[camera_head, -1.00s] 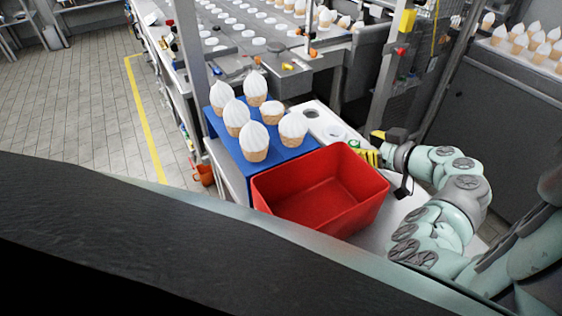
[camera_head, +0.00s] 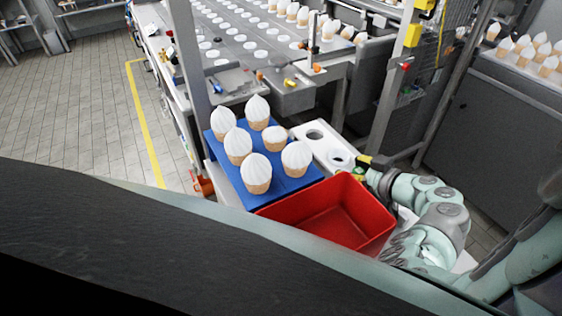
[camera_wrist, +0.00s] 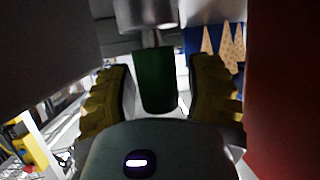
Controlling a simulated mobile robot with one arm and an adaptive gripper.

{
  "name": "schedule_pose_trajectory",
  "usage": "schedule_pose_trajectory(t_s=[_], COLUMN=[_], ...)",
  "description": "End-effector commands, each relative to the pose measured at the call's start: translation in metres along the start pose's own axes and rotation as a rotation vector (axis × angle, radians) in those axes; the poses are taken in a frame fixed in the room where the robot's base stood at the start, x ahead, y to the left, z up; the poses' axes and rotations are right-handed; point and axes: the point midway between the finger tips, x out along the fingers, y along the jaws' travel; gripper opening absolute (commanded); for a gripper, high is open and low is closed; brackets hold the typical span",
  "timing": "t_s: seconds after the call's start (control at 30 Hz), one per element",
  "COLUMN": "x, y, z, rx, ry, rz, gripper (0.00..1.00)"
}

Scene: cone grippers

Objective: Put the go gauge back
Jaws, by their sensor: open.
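My gripper (camera_head: 364,167) is at the right end of a white board (camera_head: 304,143), just behind the red bin, and only partly shows in the head view. In the wrist view its two yellow-black fingers (camera_wrist: 159,92) stand apart. A dark green block (camera_wrist: 155,80), which looks like the go gauge's handle, lies between them with gaps visible on both sides. A grey metal cylinder (camera_wrist: 147,14) is at the green block's upper end. The board has two round openings; the nearer one (camera_head: 341,158) is close to my gripper. I cannot tell what fills it.
The red bin (camera_head: 366,205) is empty and stands close in front of my gripper. A blue tray (camera_head: 222,158) with several white-topped cones is to the left. A grey machine post (camera_head: 392,105) rises behind the board. A conveyor (camera_head: 235,55) lies at the back.

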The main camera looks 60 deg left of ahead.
Motion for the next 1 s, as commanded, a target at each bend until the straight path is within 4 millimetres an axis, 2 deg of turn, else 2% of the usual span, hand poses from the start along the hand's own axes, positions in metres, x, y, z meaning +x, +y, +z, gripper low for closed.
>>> schedule_pose_trajectory(t_s=[0.07, 0.47, 1.0], x=[-0.0003, -0.0002, -0.0001], y=[0.0004, 0.0004, 0.0002], z=[0.0, -0.0001, -0.0003], rx=[0.001, 0.001, 0.0], ry=[0.0, 0.0, 0.001], rz=[0.001, 0.001, 0.0], gripper=[0.42, 0.01, 0.0])
